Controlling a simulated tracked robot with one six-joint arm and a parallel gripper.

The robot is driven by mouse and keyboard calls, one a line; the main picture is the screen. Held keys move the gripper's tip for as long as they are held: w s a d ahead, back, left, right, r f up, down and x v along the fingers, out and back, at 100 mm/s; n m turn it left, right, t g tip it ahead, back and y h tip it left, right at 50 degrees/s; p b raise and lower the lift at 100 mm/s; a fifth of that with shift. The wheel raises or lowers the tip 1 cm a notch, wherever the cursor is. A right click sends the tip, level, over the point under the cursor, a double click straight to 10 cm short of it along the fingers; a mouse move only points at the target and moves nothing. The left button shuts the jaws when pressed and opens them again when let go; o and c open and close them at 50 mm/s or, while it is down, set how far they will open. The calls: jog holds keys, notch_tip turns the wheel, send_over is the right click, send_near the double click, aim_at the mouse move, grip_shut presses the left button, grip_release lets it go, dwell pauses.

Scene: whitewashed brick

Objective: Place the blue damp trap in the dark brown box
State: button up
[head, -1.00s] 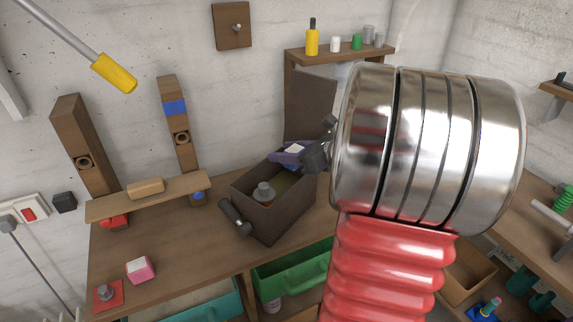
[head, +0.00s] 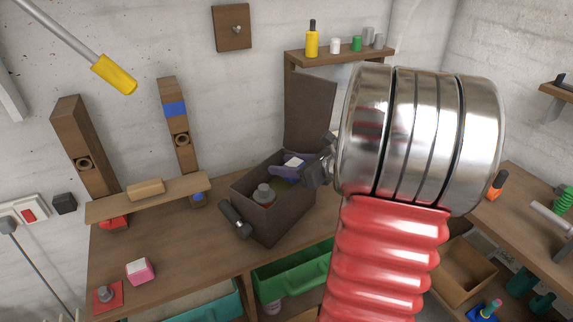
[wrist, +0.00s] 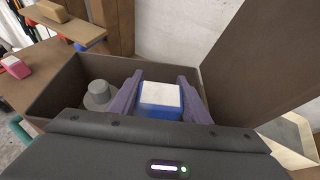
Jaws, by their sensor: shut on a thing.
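The blue damp trap (wrist: 160,100), a blue block with a white top, is between the two purple fingers of my gripper (wrist: 158,97) in the wrist view. My gripper is shut on it. In the head view the trap's white top (head: 294,162) and my gripper (head: 290,168) are at the mouth of the dark brown box (head: 268,222), near its back right side. The box stands on the bench with its lid (head: 309,110) raised. The wrist view shows the box's wall (wrist: 60,72) around the trap. Whether the trap touches the box floor is hidden.
A grey knobbed piece (head: 264,193) sits inside the box, left of the trap. A dark cylinder-shaped handle (head: 235,217) is at the box's front left. A pink and white block (head: 140,271) and a red plate (head: 108,295) lie on the left bench, with bare wood between.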

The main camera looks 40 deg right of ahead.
jog(key=shift+f, duration=0.55)
jog(key=o, duration=1.1)
jog(key=shift+r, duration=0.5)
jog(key=shift+s+d+r, duration=0.1)
jog(key=shift+s+r, duration=0.15)
jog(key=shift+s, duration=0.05)
jog(key=v, duration=1.1)
jog(key=shift+s+r, duration=0.1)
jog(key=shift+s, duration=0.1)
